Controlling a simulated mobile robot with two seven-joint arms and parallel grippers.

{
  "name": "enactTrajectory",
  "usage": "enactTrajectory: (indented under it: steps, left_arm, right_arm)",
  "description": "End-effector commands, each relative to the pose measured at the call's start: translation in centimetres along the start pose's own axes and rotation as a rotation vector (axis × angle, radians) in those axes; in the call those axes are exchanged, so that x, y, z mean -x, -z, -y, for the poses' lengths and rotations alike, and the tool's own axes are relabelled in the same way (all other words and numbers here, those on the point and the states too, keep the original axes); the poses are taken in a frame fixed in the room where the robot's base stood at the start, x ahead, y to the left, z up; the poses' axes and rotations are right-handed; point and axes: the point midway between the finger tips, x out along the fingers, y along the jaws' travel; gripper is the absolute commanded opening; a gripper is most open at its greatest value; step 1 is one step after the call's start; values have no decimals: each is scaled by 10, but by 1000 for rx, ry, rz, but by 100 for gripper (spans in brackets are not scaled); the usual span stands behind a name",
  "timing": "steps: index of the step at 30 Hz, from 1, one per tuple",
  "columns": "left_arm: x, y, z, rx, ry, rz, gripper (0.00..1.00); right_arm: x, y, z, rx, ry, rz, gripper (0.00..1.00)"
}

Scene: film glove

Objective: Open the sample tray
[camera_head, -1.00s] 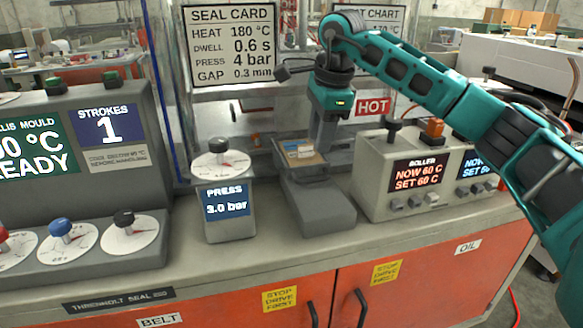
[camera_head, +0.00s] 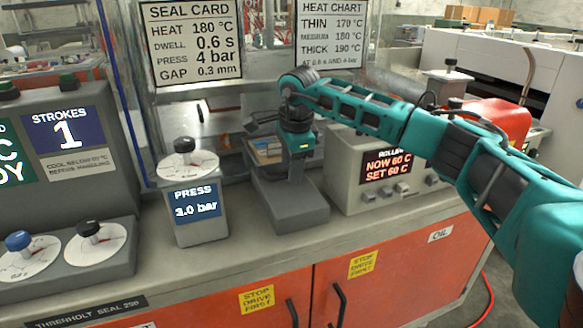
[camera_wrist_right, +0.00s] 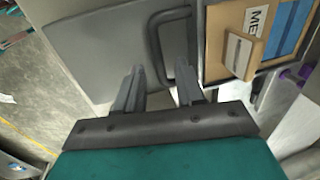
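The sample tray (camera_head: 290,206) is a grey block on the bench, with a compartment of cardboard and blue items at its back. In the right wrist view its grey top (camera_wrist_right: 110,45) carries a dark looped handle (camera_wrist_right: 155,40). My right gripper (camera_head: 297,172) points down over the tray, and its fingers hide part of it. In the wrist view the right gripper (camera_wrist_right: 158,85) is open, with its fingers apart. The right fingertip is close to the handle's near end; I cannot tell whether they touch. My left gripper is not in view.
The PRESS unit (camera_head: 197,210) with its dial stands left of the tray. The roller heater box (camera_head: 375,165) stands close on the right. Clear guard panels and a seal card (camera_head: 192,40) are behind. The bench front edge (camera_head: 270,262) is clear.

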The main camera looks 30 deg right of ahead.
Motion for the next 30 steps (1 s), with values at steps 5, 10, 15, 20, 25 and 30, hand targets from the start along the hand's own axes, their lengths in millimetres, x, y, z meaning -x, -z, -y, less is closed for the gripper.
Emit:
enactTrajectory:
  steps: [5, 10, 15, 20, 25, 30]
  left_arm:
    - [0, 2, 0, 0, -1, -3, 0]
    - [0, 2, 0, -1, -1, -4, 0]
    - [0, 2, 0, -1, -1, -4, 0]
    - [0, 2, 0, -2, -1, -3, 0]
    - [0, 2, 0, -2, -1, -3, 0]
    - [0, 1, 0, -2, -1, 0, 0]
  right_arm:
    - [-4, 0, 0, 0, 0, 1, 38]
    - [-3, 0, 0, 0, 0, 1, 36]
    - [-3, 0, 0, 0, 0, 1, 20]
    - [-3, 0, 0, 0, 0, 1, 5]
    - [-3, 0, 0, 0, 0, 1, 0]
    - [-3, 0, 0, 0, 1, 1, 0]
